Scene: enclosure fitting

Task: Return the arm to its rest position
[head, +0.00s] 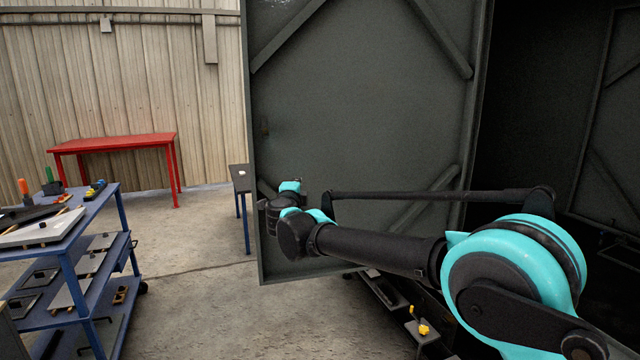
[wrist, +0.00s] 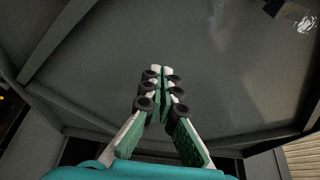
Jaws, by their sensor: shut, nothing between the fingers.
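My gripper (wrist: 162,75) shows in the wrist view with its green-padded fingers together and nothing between them. Behind the fingers is the grey inner face of the open enclosure door (wrist: 230,85). In the head view my arm reaches from the lower right to the left across the enclosure door (head: 370,120). The wrist end of my arm is in front of the lower left part of the door. The fingers themselves cannot be made out in the head view. I cannot tell whether the gripper touches the door.
The dark enclosure opening (head: 545,110) is at the right. A blue cart (head: 75,250) with tools and plates stands at the left. A red table (head: 110,142) stands by the far wall, and a dark table (head: 240,180) is partly behind the door. The floor between the cart and the door is clear.

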